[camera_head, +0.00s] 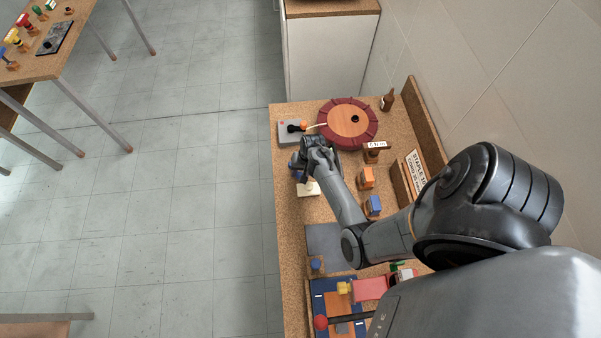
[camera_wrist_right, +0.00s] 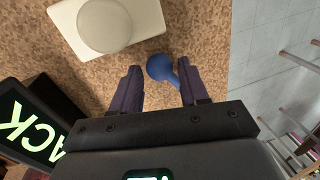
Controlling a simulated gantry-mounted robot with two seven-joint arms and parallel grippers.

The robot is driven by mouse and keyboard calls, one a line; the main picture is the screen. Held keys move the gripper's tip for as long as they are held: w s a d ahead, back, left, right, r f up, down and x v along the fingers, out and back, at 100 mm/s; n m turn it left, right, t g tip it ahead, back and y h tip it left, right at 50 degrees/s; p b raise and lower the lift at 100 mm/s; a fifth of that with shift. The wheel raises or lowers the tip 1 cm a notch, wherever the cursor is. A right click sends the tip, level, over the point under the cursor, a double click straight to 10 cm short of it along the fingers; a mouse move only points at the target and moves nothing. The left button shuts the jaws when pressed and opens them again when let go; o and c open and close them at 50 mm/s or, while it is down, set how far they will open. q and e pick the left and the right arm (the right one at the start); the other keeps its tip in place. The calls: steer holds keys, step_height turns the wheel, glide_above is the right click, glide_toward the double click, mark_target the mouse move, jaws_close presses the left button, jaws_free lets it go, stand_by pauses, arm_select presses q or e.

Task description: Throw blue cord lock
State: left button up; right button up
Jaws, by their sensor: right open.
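A blue rounded knob with a short stem (camera_wrist_right: 159,67), which looks like the blue cord lock, shows in the right wrist view between the fingertips of my right gripper (camera_wrist_right: 158,88). The fingers are open on either side of it, and contact cannot be told. In the head view my right gripper (camera_head: 303,162) reaches down over the workbench's left part, with a bit of blue (camera_head: 294,175) showing beside it. My left gripper is not in view.
A white block (camera_head: 308,189) stands close to the gripper. Behind are a grey box with a black knob (camera_head: 287,133) and a dark red round piece (camera_head: 368,133). Orange (camera_head: 366,178) and blue (camera_head: 373,206) blocks stand at right.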

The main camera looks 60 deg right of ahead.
steer(key=shift+w+f, duration=0.1)
steer(key=shift+f, duration=0.4)
